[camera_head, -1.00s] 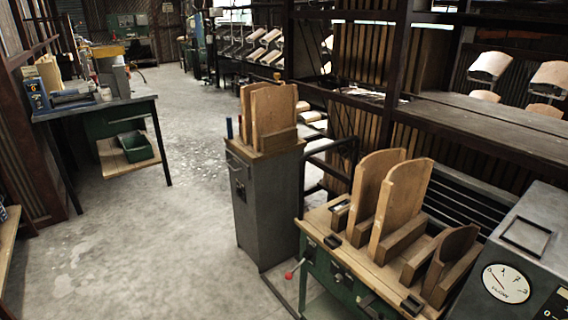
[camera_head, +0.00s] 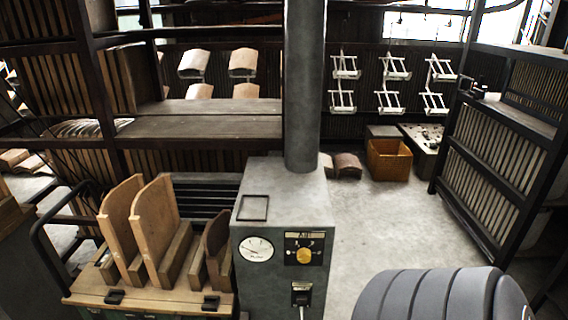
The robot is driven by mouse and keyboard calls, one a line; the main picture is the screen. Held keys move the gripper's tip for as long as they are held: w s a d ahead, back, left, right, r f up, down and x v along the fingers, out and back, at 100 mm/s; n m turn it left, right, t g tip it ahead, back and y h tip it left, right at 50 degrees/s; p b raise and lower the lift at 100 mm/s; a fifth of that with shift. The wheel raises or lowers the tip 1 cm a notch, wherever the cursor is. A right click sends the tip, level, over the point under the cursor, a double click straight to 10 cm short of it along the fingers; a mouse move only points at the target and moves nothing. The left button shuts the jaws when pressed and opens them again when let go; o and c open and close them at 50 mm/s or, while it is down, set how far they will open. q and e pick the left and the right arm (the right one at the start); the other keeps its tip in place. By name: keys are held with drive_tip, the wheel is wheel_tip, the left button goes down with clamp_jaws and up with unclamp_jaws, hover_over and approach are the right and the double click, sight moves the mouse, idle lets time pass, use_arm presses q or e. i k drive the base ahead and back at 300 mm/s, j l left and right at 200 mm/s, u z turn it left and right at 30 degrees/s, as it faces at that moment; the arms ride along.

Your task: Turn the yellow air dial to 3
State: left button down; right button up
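The yellow air dial (camera_head: 304,256) is a round knob on a dark plate on the front of a grey-green metal cabinet (camera_head: 273,285). A label above it seems to read "AIR". The numbers around the dial are too small to read, and I cannot tell its setting. A white round gauge (camera_head: 256,249) sits to the left of the dial, and a dark switch box (camera_head: 301,293) sits below it. Neither of my grippers shows in the head view.
A thick grey pipe rises from the cabinet top. A workbench (camera_head: 150,297) with curved wooden panels (camera_head: 155,225) stands to its left. A ribbed grey rounded object (camera_head: 425,297) fills the lower right. Open floor (camera_head: 372,222) lies right of the cabinet, before a wooden crate (camera_head: 389,160) and dark rack.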

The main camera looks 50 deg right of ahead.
sight(304, 254)
drive_tip(key=z, duration=1.75)
